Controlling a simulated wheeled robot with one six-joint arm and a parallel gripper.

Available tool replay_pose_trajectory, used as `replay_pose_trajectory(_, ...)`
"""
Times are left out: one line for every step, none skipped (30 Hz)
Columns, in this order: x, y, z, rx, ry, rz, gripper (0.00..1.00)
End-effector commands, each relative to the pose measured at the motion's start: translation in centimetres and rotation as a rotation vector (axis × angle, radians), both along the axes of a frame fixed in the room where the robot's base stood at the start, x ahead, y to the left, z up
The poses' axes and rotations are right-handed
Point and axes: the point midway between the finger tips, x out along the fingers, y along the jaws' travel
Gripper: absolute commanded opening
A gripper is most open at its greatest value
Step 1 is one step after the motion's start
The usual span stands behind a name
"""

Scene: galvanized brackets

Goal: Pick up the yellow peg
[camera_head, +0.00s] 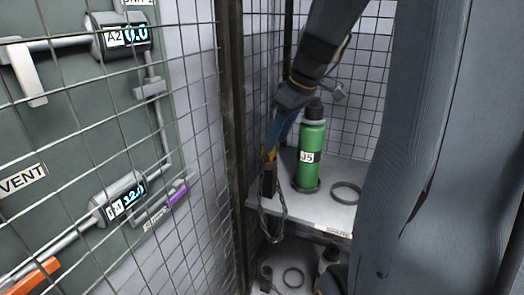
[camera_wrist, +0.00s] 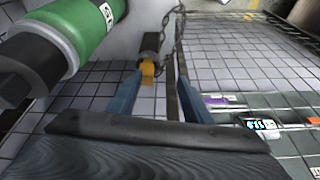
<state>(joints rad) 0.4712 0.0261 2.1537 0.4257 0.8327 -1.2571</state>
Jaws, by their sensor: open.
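The yellow peg (camera_wrist: 147,72) shows in the wrist view as a short yellow piece on a dark block (camera_wrist: 153,43). It lies between my two blue fingers, closer to the left one. My gripper (camera_wrist: 158,76) is open, and a gap shows on the peg's right side. In the head view the yellow peg (camera_head: 270,155) is a small patch at the tips of my gripper (camera_head: 271,148), above the dark block at the shelf's left front corner. My fingers partly hide it there. Whether a finger touches it I cannot tell.
A green cylinder (camera_head: 312,150) labelled J5 stands on the shelf (camera_head: 315,208) right beside my gripper. A dark ring (camera_head: 346,192) lies to its right. A chain (camera_head: 281,225) hangs at the shelf's front edge. A mesh fence and dark post (camera_head: 232,120) stand at the left.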

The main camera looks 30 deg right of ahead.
Motion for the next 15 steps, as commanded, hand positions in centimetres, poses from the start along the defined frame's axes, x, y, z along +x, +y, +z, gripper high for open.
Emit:
replay_pose_trajectory(0.3, -0.8, 0.6, -0.001, -0.020, 0.015, 0.45)
replay_pose_trajectory(0.4, -1.1, 0.9, -0.002, -0.029, 0.026, 0.45)
replay_pose_trajectory(0.5, -1.4, 1.2, -0.001, -0.037, 0.038, 0.45)
replay_pose_trajectory(0.6, -1.5, 1.2, -0.002, -0.042, 0.044, 0.45)
replay_pose_trajectory(0.6, -1.7, 1.2, -0.003, -0.045, 0.048, 0.45)
replay_pose_trajectory(0.7, -1.7, 1.0, -0.002, -0.047, 0.050, 0.45)
replay_pose_trajectory(0.8, -1.8, 0.8, -0.003, -0.048, 0.051, 0.45)
replay_pose_trajectory(0.9, -1.8, 0.5, -0.003, -0.048, 0.050, 0.45)
replay_pose_trajectory(1.0, -1.8, 0.1, -0.003, -0.047, 0.048, 0.45)
replay_pose_trajectory(1.1, -1.8, -0.2, -0.002, -0.047, 0.046, 0.45)
replay_pose_trajectory(1.2, -1.8, -0.5, -0.003, -0.047, 0.045, 0.45)
replay_pose_trajectory(1.3, -1.8, -0.8, -0.003, -0.047, 0.043, 0.45)
replay_pose_trajectory(1.3, -1.8, -1.0, -0.003, -0.047, 0.041, 0.45)
replay_pose_trajectory(1.4, -1.8, -1.2, -0.003, -0.047, 0.041, 0.45)
replay_pose_trajectory(1.6, -1.7, -1.5, -0.003, -0.046, 0.040, 0.45)
